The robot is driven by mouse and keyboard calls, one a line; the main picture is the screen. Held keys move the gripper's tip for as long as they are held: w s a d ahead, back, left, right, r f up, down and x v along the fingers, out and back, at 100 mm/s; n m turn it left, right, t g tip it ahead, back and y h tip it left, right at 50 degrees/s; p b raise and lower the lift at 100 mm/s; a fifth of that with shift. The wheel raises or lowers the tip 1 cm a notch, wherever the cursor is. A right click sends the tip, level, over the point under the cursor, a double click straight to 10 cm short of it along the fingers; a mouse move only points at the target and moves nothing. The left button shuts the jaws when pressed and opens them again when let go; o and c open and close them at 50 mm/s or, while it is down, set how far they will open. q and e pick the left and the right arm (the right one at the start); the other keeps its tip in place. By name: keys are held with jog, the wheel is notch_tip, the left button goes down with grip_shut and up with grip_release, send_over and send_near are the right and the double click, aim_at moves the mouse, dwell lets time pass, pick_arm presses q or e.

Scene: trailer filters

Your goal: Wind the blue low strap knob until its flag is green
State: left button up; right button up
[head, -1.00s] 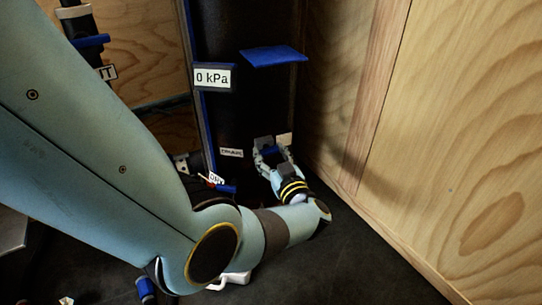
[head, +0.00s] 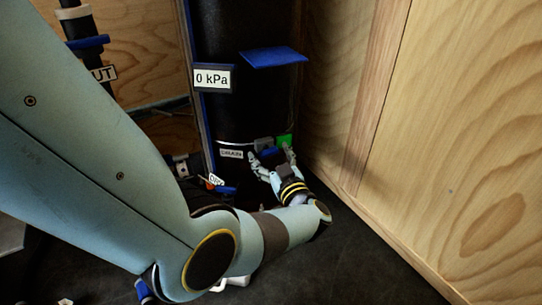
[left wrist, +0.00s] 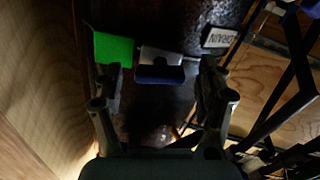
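The blue low strap knob (head: 269,152) sits low on the black cylinder, on a grey block. Its flag (head: 284,140) is green, just right of the block. In the left wrist view the blue knob (left wrist: 160,75) lies between my fingers, and the green flag (left wrist: 113,48) is at its left. My left gripper (head: 272,161) is at the knob with its fingers spread. The left wrist view shows a gap on both sides between the knob and the fingers (left wrist: 157,82). My right gripper is not in view.
The black cylinder (head: 240,120) carries a "0 kPa" sign (head: 213,78), a blue plate (head: 273,57) above the knob and a "DRAIN" label (head: 231,154). A wooden wall (head: 440,130) stands close on the right. Dark floor (head: 350,265) lies clear in front.

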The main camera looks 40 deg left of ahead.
pick_arm(q)
notch_tip(320, 180, up, 10)
dwell(0.7)
dwell(0.4)
